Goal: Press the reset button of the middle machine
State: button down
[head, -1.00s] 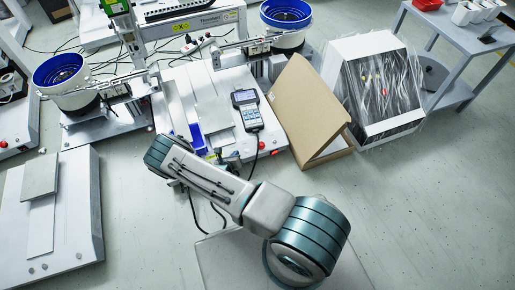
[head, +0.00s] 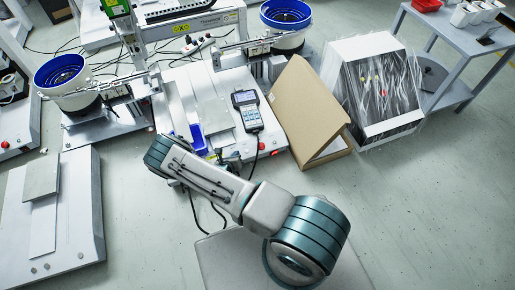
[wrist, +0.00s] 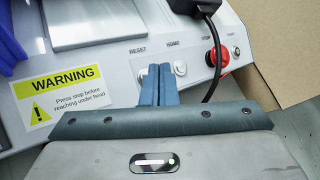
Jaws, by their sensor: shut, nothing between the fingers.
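The middle machine's light grey front panel (wrist: 110,60) fills the upper wrist view. Its printed labels include RESET (wrist: 138,50) and HOME. The pale home button (wrist: 180,68) is just right of the fingers. In the head view my arm covers the front of the middle machine (head: 206,85).
A red stop button (wrist: 217,57) sits farther right on the panel, with a black cable passing beside it. A handheld pendant (head: 247,110) lies on the machine. A cardboard piece (head: 305,108) leans at its right. A yellow warning label (wrist: 62,90) is left of the fingers.

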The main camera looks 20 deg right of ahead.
jog(key=r+p, duration=0.2)
jog(key=s+r+p, duration=0.1)
jog(key=p, duration=0.1)
jog(key=s+r+p, duration=0.1)
jog(key=r+p, duration=0.1)
jog(key=shift+r, duration=0.3)
dwell(0.4)
jog(key=s+d+r+m+g+h+p, duration=0.15)
jog(key=r+m+p, duration=0.35)
jog(key=r, duration=1)
jog(key=d+r+m+g+p, duration=0.25)
jog(key=r+m, duration=0.55)
jog(key=r, duration=0.7)
jog(key=d+r+m+g+h+p, duration=0.1)
jog(key=d+r+m+g+p, duration=0.3)
jog(key=r, duration=1.1)
jog(key=s+a+r+m+y+p, duration=0.2)
jog(key=s+r+m+p, duration=0.3)
jog(key=s+r, duration=0.3)
jog(key=s+a+r+m+y+p, duration=0.2)
jog(key=s+r, duration=0.6)
jog(key=r, duration=0.9)
jog(key=s+a+r+m+t+y+p, duration=0.1)
jog(key=s+a+r+m+y+p, duration=0.2)
jog(key=r, duration=1)
jog(key=s+m+y+p, duration=0.3)
jog(key=s+m+p, duration=0.2)
jog(key=m+p, duration=0.1)
jog(key=shift+m, duration=0.6)
